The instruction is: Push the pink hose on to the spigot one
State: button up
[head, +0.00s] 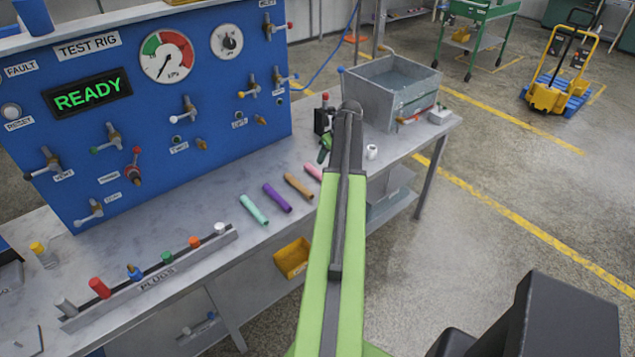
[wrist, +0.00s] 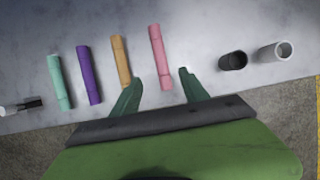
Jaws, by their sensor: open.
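The pink hose (wrist: 160,58) lies on the bench top. In the wrist view it sits between and just beyond my gripper's two green fingers; in the head view part of it (head: 313,172) shows left of my arm. My gripper (wrist: 160,76) is open and empty, with the fingers apart on either side of the hose's near end. In the head view my arm mostly hides it. The blue test panel (head: 65,140) carries short brass spigots, one at the right (head: 260,120) and one near the middle (head: 201,143). Their small labels are too blurred to read surely.
Orange (head: 298,186), purple (head: 277,198) and teal (head: 254,209) hoses lie left of the pink one. A dark cup (wrist: 233,61) and a white ring (wrist: 275,51) stand to its right. A grey bin (head: 392,90) and plug rack (head: 150,278) flank them. Valve handles project from the panel.

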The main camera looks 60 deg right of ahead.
jog(key=b, duration=0.6)
send_near(319, 173)
jog(key=x, duration=0.4)
jog(key=shift+f, duration=0.3)
jog(key=b+x, duration=0.4)
jog(key=x, duration=0.1)
jog(key=shift+w+d+f+b, duration=0.1)
jog(key=shift+w+f+b, duration=0.05)
jog(key=shift+b, duration=0.25)
grip_shut()
